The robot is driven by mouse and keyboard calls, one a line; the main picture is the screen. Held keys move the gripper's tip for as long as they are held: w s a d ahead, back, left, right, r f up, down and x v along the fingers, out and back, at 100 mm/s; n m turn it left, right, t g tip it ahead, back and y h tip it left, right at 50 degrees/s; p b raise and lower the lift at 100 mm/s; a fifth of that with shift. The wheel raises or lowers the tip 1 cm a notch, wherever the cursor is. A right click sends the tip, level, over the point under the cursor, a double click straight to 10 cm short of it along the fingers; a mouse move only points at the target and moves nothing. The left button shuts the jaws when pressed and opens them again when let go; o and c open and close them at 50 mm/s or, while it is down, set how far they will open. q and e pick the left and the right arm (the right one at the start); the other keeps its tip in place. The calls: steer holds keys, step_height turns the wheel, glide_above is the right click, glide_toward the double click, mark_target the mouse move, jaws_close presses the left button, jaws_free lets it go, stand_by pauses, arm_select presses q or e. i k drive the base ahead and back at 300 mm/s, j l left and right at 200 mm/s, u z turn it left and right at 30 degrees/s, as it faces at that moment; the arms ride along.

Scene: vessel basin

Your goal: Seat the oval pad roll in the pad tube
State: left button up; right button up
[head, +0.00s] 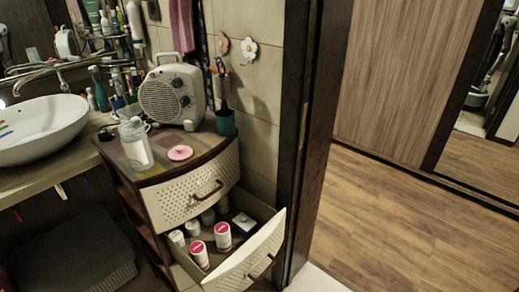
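Neither of my grippers is in view in the head view. I cannot clearly pick out the oval pad roll. Two white cylinders with pink-red labels, one to the right (223,238) and one to the left (199,256), stand upright in the open lower drawer; either may be a pad tube or a roll, I cannot tell. Several other pale cylinders (193,229) stand behind them. On the cabinet top, a clear-and-white jar (136,146) stands upright at the left, and a flat pink disc (180,153) lies beside it.
The lower drawer (253,262) is pulled out; the upper drawer (193,188) is shut. A fan heater (172,96) and a dark green cup (226,123) stand at the cabinet's back. A white basin (38,130) is at left. Open wooden floor (400,235) lies right of the door frame.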

mark_target(133, 135)
steer(key=i+j, duration=0.1)
steer(key=j, duration=0.45)
steer(key=j+u, duration=0.1)
steer(key=j, duration=0.4)
steer(key=i+j, duration=0.15)
steer(key=j, duration=0.4)
steer(key=u, duration=0.05)
